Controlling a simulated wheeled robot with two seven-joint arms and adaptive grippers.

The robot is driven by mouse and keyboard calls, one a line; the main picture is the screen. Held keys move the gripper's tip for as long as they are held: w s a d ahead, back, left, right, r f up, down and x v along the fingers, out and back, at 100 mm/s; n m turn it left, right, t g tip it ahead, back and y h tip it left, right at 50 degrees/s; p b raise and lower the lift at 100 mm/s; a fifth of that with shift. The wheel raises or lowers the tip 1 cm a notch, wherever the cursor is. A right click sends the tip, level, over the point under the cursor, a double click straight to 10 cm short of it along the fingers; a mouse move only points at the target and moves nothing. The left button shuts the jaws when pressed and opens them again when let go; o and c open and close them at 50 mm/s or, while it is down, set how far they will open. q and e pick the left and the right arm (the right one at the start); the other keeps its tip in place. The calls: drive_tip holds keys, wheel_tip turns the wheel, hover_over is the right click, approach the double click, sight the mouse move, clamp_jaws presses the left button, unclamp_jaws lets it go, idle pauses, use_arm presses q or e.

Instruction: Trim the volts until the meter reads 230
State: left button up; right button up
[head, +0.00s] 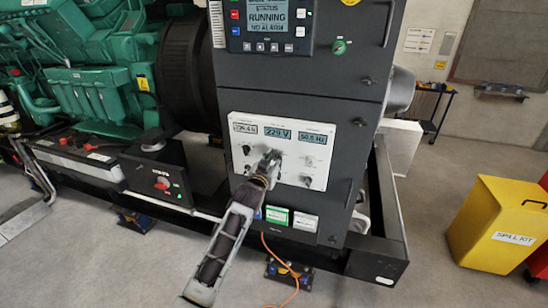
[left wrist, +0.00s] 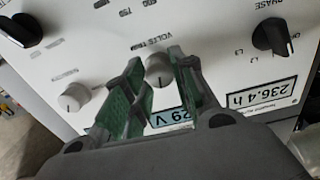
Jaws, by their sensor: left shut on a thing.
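The volts meter (head: 279,134) on the white panel (head: 309,176) reads 229 V. Part of it shows upside down in the left wrist view (left wrist: 168,119), behind my fingers. The grey volts trim knob (left wrist: 158,70) sits between the fingertips of my left gripper (left wrist: 157,63), under the printed words VOLTS TRIM. The gripper is shut on this knob. In the head view my left gripper (head: 271,161) reaches the panel from below and hides the knob. My right gripper is not in view.
An hours display (head: 243,128) and a 50.5 Hz or similar display (head: 314,138) flank the meter. Another grey knob (left wrist: 74,97) and a black phase selector (left wrist: 272,36) sit near my fingers. A yellow spill kit bin (head: 497,225) stands right, with clear floor before it.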

use_arm(q)
drive_tip(key=shift+m+p, duration=0.35)
drive_tip(key=shift+m, duration=0.85)
drive_tip(key=o, duration=1.1)
drive_tip(key=shift+c, duration=0.2)
drive_tip(key=v, duration=1.2)
drive_tip(key=shift+r, duration=0.1)
